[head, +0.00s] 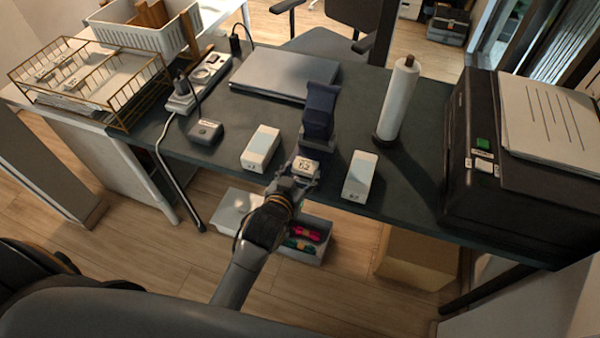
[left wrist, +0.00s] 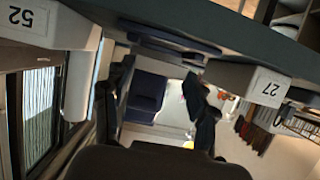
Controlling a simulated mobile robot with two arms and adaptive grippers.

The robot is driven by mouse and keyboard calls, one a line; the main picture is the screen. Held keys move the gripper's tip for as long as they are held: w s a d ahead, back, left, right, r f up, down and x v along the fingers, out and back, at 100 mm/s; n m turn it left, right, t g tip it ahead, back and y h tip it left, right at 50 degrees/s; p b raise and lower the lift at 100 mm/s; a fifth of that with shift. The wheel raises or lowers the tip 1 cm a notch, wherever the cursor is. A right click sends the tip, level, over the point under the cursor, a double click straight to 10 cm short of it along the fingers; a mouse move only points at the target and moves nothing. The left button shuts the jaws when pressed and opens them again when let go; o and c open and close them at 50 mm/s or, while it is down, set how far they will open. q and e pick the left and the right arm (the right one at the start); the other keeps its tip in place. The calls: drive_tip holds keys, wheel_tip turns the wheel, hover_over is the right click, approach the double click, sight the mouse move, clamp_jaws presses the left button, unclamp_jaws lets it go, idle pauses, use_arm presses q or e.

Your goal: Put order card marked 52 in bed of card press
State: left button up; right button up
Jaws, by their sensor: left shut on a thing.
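My left gripper (head: 291,184) is shut on a small white card (head: 306,166) near the table's front edge. The card carries dark digits that look like 52, though small. It is close in front of the dark blue card press (head: 319,110); whether it touches the bed is unclear, as the gripper hides the lower part. In the left wrist view the dark fingers (left wrist: 165,108) show, but the card is not clearly told apart there. My right gripper is not in view.
White boxes flank the press, left (head: 261,148) and right (head: 360,176). A closed laptop (head: 284,74), paper roll (head: 398,100) and black printer (head: 470,175) stand on the table.

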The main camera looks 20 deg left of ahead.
use_arm(q)
drive_tip(key=shift+f, duration=0.6)
drive_tip(key=o, duration=0.8)
drive_tip(key=shift+c, duration=0.2)
drive_tip(key=shift+r, duration=0.1)
drive_tip(key=shift+r, duration=0.35)
drive_tip(key=shift+s+r, duration=0.2)
drive_tip(key=shift+r, duration=0.1)
drive_tip(key=v, duration=1.1)
drive_tip(key=shift+s, duration=0.3)
drive_tip(key=shift+r, duration=0.15)
